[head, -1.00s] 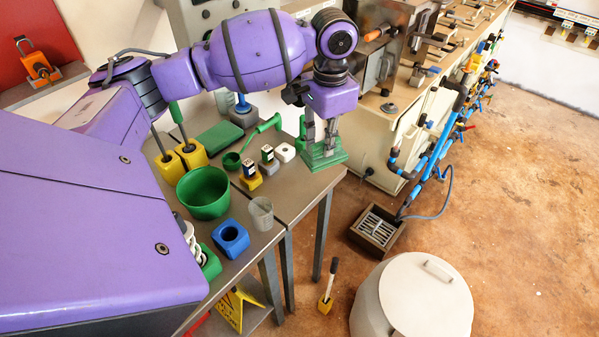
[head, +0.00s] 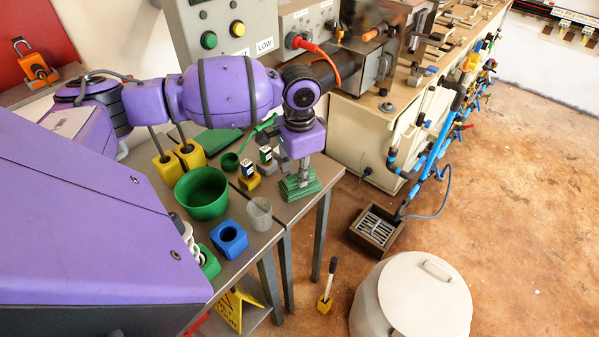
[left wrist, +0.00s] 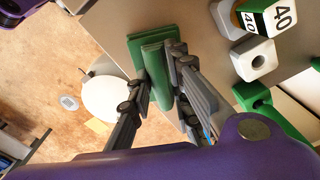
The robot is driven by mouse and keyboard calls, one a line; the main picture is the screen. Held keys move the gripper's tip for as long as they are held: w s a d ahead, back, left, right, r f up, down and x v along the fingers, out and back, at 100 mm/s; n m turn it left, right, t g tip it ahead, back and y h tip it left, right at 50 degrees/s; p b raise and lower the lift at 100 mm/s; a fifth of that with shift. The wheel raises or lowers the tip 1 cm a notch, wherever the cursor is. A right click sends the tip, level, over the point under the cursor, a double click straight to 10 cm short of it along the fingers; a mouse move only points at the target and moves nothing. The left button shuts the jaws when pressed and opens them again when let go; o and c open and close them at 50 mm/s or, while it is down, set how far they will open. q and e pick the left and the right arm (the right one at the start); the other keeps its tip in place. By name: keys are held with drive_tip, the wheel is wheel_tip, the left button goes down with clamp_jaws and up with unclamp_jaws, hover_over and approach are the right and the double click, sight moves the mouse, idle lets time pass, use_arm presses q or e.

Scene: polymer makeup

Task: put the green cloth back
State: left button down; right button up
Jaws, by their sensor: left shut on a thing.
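The green cloth (head: 301,190) is a folded, layered block at the right end of the metal table in the head view. My left gripper (head: 293,176) comes down from above and is shut on it. In the left wrist view the green cloth (left wrist: 153,58) is between the fingers of my left gripper (left wrist: 160,85), overlapping the table edge. I cannot tell whether its underside touches the table. A flat green slab (head: 218,141) lies farther back on the table. My right gripper is not in view.
The table (head: 283,210) holds a green bowl (head: 202,193), a clear beaker (head: 259,214), a blue block (head: 230,237), yellow blocks (head: 190,154) and a green ladle (head: 230,161). A grey control box (head: 222,30) stands behind.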

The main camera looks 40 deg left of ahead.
use_arm(q)
drive_tip(key=c, duration=1.7)
unclamp_jaws()
drive_tip(key=shift+f, duration=0.15)
drive_tip(key=shift+o, duration=0.4)
drive_tip(key=shift+r, duration=0.35)
wheel_tip(320, 180, up, 12)
drive_tip(key=shift+f+p, duration=0.2)
drive_tip(key=shift+p, duration=0.25)
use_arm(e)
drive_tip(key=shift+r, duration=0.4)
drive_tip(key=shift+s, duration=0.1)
